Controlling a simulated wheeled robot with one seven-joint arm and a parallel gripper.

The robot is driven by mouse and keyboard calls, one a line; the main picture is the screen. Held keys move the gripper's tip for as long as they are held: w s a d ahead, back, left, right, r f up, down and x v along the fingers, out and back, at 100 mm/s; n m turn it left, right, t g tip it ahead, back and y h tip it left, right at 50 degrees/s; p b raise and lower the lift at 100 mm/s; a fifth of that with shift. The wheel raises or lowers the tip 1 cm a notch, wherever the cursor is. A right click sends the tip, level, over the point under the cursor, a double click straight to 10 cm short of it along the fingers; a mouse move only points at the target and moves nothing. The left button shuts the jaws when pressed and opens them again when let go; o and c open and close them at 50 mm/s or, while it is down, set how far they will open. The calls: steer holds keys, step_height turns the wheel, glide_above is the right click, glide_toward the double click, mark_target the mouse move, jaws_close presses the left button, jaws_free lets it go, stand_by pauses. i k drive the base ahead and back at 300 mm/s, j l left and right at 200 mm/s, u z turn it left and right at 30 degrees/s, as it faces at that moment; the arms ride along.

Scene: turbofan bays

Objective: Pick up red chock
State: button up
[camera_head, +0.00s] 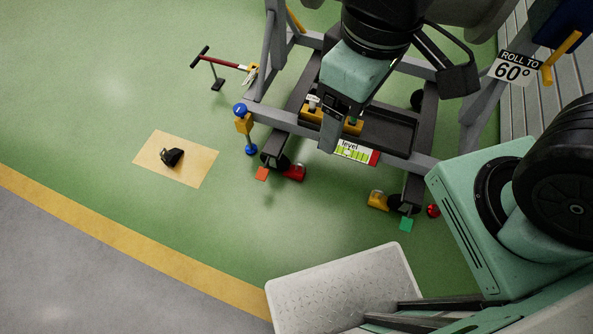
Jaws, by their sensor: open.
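A red chock (295,172) lies on the green floor against the left front caster (274,160) of the grey stand. Another small red piece (433,211) shows beside the right front caster, mostly cut off by my arm. My gripper (328,148) points down over the front of the stand, above and to the right of the red chock and apart from it. It is open, and I see nothing between its fingers. Its fingertips are small and dark in this view.
The stand's front bar (400,156) carries a level label (355,151). A yellow chock (378,200) sits by the right caster. A blue-capped post (241,111) stands left of the stand. A black object lies on a tan mat (203,161).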

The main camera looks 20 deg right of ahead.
mark_target(298, 172)
steer(key=i+j+z, duration=0.1)
steer(key=z, duration=0.5)
steer(key=i+j+z, duration=0.1)
steer(key=j+z, duration=0.2)
steer(key=j, duration=0.3)
steer(key=j+z, duration=0.3)
steer(key=j, duration=0.8)
steer(key=i+j, duration=0.1)
steer(key=j, duration=0.4)
